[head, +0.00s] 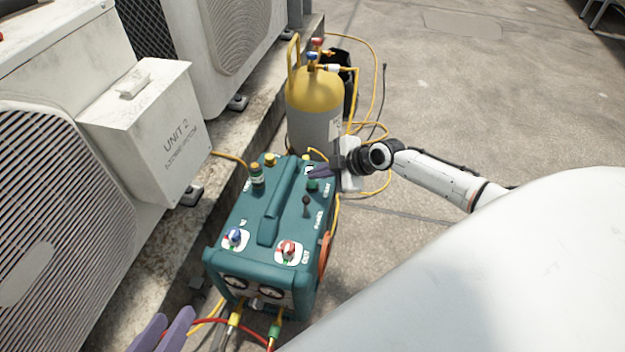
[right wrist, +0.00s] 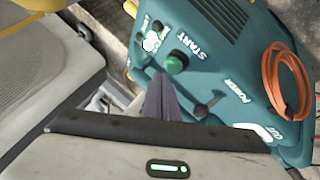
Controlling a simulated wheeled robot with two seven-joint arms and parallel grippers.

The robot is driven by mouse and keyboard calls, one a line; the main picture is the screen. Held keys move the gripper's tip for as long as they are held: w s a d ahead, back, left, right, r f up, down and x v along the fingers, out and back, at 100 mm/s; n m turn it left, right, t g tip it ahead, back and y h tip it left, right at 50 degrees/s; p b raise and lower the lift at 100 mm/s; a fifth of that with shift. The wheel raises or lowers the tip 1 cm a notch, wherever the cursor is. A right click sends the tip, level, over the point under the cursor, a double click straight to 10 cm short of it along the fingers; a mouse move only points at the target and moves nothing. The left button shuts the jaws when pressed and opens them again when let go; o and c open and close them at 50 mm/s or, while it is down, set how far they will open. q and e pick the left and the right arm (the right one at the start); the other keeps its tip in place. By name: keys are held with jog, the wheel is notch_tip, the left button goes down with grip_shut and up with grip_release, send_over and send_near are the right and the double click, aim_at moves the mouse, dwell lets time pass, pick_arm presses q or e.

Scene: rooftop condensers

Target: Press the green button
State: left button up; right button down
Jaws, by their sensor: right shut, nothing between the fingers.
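The teal machine (head: 255,230) stands on the ground in the middle of the head view. Its green button (head: 312,186) is a dark green knob on the top face near the far right edge. In the right wrist view the green button (right wrist: 176,62) sits beside the word START. My right gripper (head: 313,172) is shut and empty, with its fingertips just beyond the button. In the right wrist view its fingertips (right wrist: 160,78) are close below and left of the button; I cannot tell whether they touch. My left gripper (head: 174,314) is at the bottom left edge, fingers apart, mostly cut off.
A black lever (head: 306,207) stands near the button. Blue (head: 235,236) and red (head: 289,249) valve knobs are at the machine's near end. A yellow-topped cylinder (head: 315,92) with hoses stands behind. Condenser units (head: 150,130) line the left. Open concrete lies right.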

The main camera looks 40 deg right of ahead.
aim_at(317, 184)
jog(key=shift+r+p, duration=1.95)
jog(key=shift+r, duration=0.55)
